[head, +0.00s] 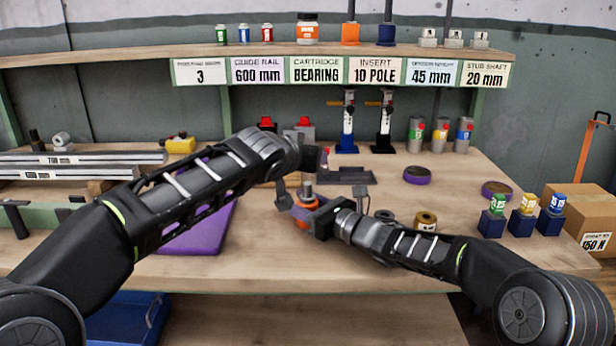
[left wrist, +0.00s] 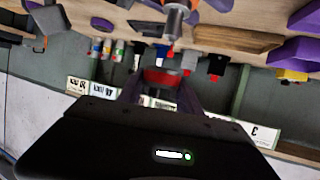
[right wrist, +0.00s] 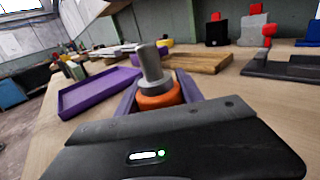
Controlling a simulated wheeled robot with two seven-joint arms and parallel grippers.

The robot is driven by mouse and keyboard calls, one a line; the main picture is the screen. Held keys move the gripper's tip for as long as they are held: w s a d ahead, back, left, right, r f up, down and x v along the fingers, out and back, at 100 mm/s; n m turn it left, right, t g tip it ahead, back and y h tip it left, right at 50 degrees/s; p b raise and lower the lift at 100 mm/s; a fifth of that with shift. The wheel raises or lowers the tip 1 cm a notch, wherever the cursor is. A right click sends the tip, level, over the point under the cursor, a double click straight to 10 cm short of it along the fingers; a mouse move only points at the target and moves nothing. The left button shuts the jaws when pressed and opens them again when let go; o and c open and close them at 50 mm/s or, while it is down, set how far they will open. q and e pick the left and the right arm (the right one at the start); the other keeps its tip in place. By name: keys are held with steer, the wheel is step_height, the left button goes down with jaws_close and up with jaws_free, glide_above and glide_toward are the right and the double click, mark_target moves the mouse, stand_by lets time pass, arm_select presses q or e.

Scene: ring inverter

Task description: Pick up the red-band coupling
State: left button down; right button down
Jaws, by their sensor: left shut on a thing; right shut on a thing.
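My left gripper (head: 316,162) is shut on the red-band coupling, whose red band (left wrist: 163,78) shows between the fingers in the left wrist view. In the head view only a small red part (head: 324,154) shows beside the gripper; the rest is hidden. My right gripper (head: 312,212) is shut on an orange housing (right wrist: 158,96) with a grey stub shaft (right wrist: 150,66) standing up out of it. The shaft (head: 307,190) also shows in the head view, a little below the left gripper. It shows in the left wrist view (left wrist: 176,18), apart from the coupling.
Cylinders with green (head: 416,135), yellow (head: 440,135) and blue (head: 463,135) bands stand at the back right. A purple tray (head: 195,232) lies under my left arm. Purple discs (head: 417,175) and a brass-coloured roll (head: 426,220) lie to the right.

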arm_select(q)
steer(key=shift+r, duration=1.4)
arm_select(e)
steer(key=c, duration=0.7)
jaws_free()
steer(key=v, duration=1.2)
arm_select(q)
steer(key=shift+s+d, duration=0.1)
arm_select(e)
steer(key=shift+s+d, duration=0.1)
